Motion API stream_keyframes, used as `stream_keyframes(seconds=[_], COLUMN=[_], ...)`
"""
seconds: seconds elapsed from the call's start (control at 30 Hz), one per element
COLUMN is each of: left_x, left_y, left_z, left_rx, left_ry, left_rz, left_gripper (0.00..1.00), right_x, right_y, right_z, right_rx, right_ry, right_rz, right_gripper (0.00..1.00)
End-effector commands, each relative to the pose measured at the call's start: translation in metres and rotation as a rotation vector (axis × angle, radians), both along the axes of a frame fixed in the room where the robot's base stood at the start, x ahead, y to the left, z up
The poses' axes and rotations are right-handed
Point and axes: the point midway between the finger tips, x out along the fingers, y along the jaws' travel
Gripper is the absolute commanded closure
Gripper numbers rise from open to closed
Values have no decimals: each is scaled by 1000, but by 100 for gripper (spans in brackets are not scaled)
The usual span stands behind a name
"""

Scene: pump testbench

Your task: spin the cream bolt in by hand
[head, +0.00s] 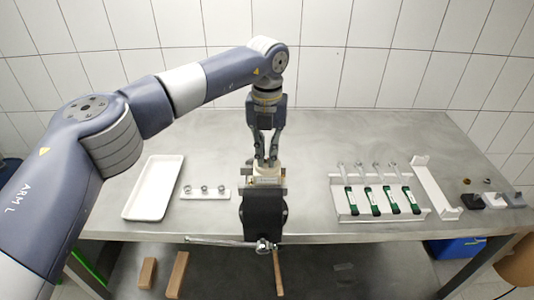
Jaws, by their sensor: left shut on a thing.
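My left gripper (267,158) points straight down over the vise (264,215) at the table's front middle. Its fingers are closed on what appears to be the cream bolt, which is small and mostly hidden between the fingertips. Directly under the fingertips a cream pump body (266,172) sits upright in the vise's jaws. How deep the bolt sits in it cannot be told. My right gripper is not in view.
A white tray (127,211) and a small rack with several round parts (205,195) are at left. A white rack with several green-handled tools (395,214), a white angled holder (432,183) and small dark parts (473,202) are at right. The vise handle (222,242) sticks out in front.

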Motion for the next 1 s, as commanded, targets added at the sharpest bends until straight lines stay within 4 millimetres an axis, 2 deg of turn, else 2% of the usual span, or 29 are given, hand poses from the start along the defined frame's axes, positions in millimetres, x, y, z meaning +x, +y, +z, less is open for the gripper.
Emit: stream_keyframes(seconds=[0.4,1.0], left_x=[1,1], left_y=[0,0], left_z=[0,2], left_rx=[-1,-2], left_ry=[-3,-5], left_rz=[-369,-880], left_gripper=[100,100], right_x=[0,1], right_y=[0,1], right_z=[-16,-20], right_rx=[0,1], right_ry=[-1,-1], right_rz=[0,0], right_gripper=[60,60])
